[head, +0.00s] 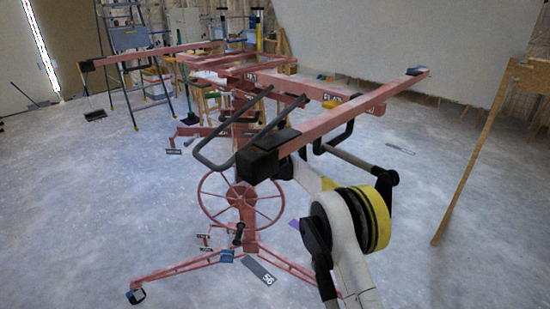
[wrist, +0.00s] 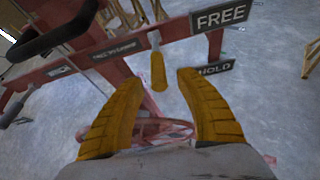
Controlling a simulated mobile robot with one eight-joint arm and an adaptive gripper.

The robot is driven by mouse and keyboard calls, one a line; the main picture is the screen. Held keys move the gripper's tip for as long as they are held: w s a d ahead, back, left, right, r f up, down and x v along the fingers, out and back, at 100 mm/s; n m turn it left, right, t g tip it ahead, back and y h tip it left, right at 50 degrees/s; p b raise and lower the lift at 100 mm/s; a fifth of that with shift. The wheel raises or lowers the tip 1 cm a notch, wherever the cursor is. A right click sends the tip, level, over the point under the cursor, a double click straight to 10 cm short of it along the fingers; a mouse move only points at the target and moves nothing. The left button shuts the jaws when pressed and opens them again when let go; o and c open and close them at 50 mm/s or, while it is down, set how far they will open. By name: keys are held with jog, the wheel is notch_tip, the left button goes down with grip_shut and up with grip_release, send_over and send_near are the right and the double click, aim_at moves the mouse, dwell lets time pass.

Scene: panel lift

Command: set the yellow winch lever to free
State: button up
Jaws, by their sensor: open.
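The yellow winch lever (wrist: 158,72) hangs from a red bar in the wrist view, its grip pointing down in the picture. A FREE sign (wrist: 221,16) is to its upper right and a HOLD sign (wrist: 216,68) to its lower right, partly covered by a finger. My gripper (wrist: 160,79) is open, with one yellow finger on each side of the lever's grip in the picture. I see no contact, and I cannot tell whether the grip is between the fingertips in depth. In the head view I cannot make out the lever or the fingers.
The red panel lift (head: 350,110) stands ahead on a wide-legged base, with a spoked handwheel (head: 241,200) and black loop handles near my arm. A stepladder (head: 145,75) is behind at left. The floor between is mostly clear.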

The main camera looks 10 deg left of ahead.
jog(key=s+d, duration=0.1)
jog(key=s, duration=0.9)
jog(key=shift+w, duration=0.1)
